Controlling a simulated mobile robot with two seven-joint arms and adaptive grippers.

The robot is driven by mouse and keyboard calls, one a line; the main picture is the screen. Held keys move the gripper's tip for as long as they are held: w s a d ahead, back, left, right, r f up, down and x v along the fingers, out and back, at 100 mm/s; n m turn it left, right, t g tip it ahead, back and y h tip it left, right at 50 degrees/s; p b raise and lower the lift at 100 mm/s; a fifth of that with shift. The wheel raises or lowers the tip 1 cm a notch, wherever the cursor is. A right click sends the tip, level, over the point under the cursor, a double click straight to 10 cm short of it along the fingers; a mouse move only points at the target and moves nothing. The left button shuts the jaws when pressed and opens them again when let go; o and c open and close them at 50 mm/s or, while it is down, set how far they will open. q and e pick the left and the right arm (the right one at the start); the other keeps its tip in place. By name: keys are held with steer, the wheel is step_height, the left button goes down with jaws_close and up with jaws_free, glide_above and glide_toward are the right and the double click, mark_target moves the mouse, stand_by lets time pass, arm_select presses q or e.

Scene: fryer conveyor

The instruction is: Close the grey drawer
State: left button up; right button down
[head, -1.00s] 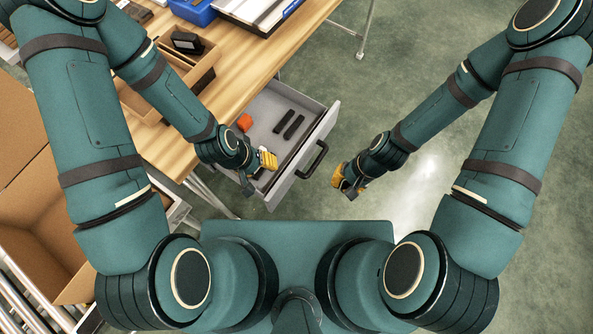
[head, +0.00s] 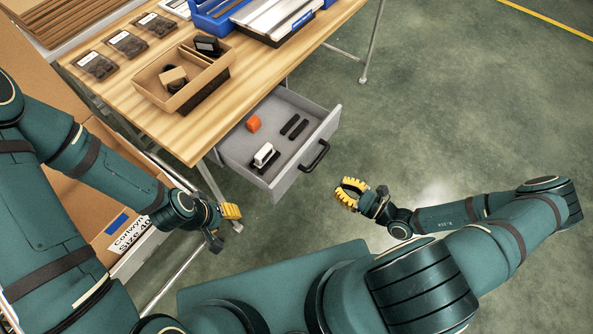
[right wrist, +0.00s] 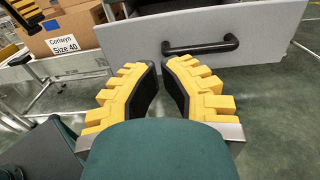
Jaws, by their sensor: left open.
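The grey drawer (head: 244,162) is pulled out from under the wooden table, its front panel and black handle (head: 316,156) facing right. My right gripper (head: 347,193) is empty, just right of the drawer front and below the handle. In the right wrist view its fingers (right wrist: 160,68) are partly apart, pointing toward the drawer front (right wrist: 265,35) and handle, without visible contact.
The table (head: 170,125) carries a cardboard tray (head: 153,95), a blue bin (head: 210,22) and several dark packs. A cardboard box (head: 75,190) stands at the left, near my left arm. Open floor (head: 450,110) lies right of the drawer.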

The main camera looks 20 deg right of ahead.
mark_target(299, 160)
arm_select(q)
steer(key=shift+w+f+b, duration=0.2)
steer(key=shift+f+b, duration=0.8)
arm_select(e)
steer(key=x, duration=1.4)
steer(key=shift+w+d, duration=0.15)
steer(key=shift+d, duration=0.1)
